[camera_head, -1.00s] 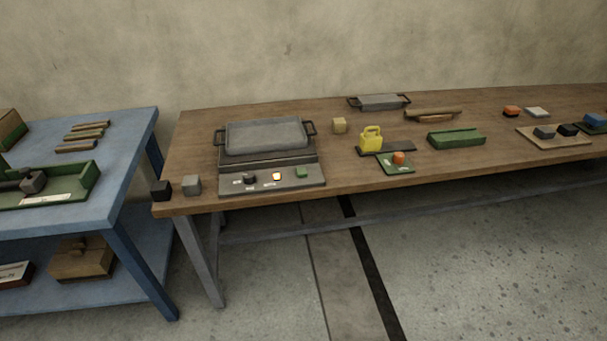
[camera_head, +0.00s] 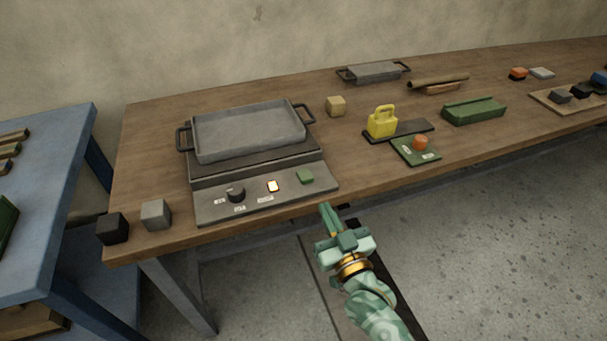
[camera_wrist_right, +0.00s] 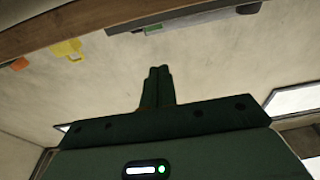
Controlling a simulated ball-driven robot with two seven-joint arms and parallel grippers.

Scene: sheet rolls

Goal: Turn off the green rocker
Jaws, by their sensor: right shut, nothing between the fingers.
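The green rocker (camera_head: 305,177) is a small green block at the right end of the grey control panel (camera_head: 265,206) in front of a hot plate. A lit lamp (camera_head: 273,186) glows orange-white beside it, with a black knob (camera_head: 236,194) further left. Whether the rocker is tilted is too small to tell. My right gripper (camera_head: 325,207) is shut and empty, just off the table's front edge, below and right of the rocker and apart from it. My left gripper is not in view.
A grey tray (camera_head: 247,132) with handles sits on the hot plate. Black (camera_head: 112,229) and grey (camera_head: 156,215) cubes stand at the left table corner. A green plate with an orange button (camera_head: 420,143) and a yellow caddy (camera_head: 382,121) stand to the right.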

